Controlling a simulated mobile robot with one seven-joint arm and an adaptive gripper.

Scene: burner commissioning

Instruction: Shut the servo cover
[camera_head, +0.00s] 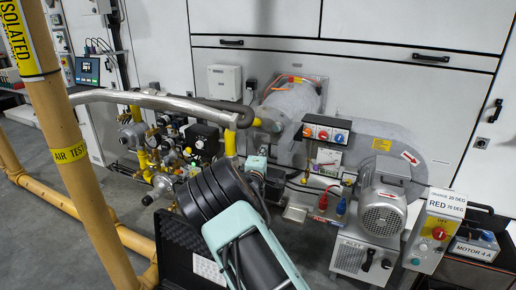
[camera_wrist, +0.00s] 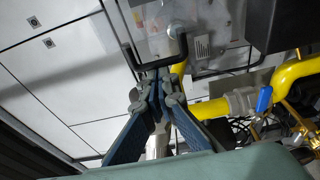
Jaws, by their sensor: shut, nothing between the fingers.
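In the wrist view my gripper (camera_wrist: 157,82) is shut and empty, its fingertips together. The tips overlap the lower bar of a black U-shaped bracket or handle (camera_wrist: 184,44); I cannot tell whether they touch it. Behind it is a pale, clear-looking panel (camera_wrist: 163,20) with small fittings. I cannot tell for sure which part is the servo cover. In the head view my arm hides the gripper and most of the place in front of it.
Yellow gas pipe (camera_wrist: 208,109) with a blue-handled valve (camera_wrist: 264,99) runs close on the right in the wrist view. A black box (camera_wrist: 276,24) hangs at upper right. The head view shows a motor (camera_head: 382,213), a control box (camera_head: 436,232) and an upright tan pipe (camera_head: 78,170).

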